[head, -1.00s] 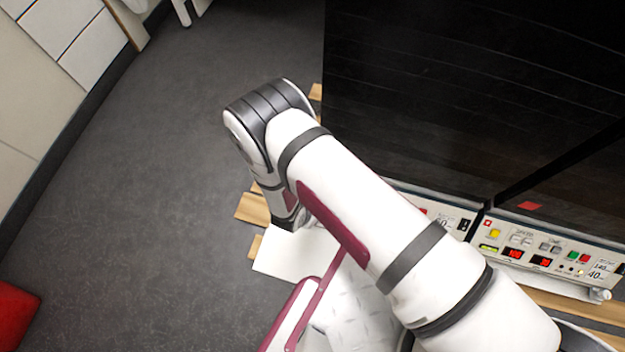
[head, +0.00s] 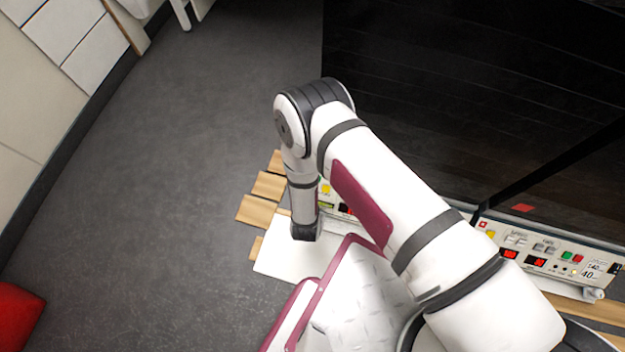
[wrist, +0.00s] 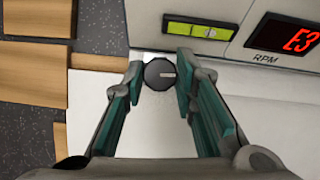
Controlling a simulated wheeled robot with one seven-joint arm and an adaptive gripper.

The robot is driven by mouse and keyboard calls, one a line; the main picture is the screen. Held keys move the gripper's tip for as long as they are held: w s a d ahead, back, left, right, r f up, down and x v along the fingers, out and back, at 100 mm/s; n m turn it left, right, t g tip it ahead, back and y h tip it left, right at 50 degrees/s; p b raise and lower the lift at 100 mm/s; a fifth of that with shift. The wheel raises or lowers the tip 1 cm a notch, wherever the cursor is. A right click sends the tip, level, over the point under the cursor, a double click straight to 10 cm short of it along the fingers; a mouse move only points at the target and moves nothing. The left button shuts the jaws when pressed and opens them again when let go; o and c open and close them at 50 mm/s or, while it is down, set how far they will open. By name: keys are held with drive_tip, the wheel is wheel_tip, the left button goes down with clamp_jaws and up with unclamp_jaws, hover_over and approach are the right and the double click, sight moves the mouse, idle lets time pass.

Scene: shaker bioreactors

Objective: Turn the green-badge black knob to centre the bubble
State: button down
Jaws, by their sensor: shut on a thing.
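In the wrist view the black round knob (wrist: 160,74) with a short pale line on its top sits between the teal fingers of my gripper (wrist: 160,80). The fingers are closed on its left and right sides. I cannot see a green badge on it. The yellow-green bubble level (wrist: 190,29) is on the panel just above and right of the knob. Its pale bubble (wrist: 211,33) appears a little right of the vial's middle. In the head view my arm hides the knob, and the fingertips cannot be made out.
A red RPM display (wrist: 299,41) is right of the level. A white plate (head: 280,262) lies under my arm's end, with wooden slats (head: 256,210) and dark floor to the left. The tall black shaker housing (head: 450,90) stands behind, with a second control panel (head: 540,247) at right.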

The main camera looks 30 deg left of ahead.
drive_tip(key=c, duration=1.6)
unclamp_jaws()
drive_tip(key=v, duration=1.2)
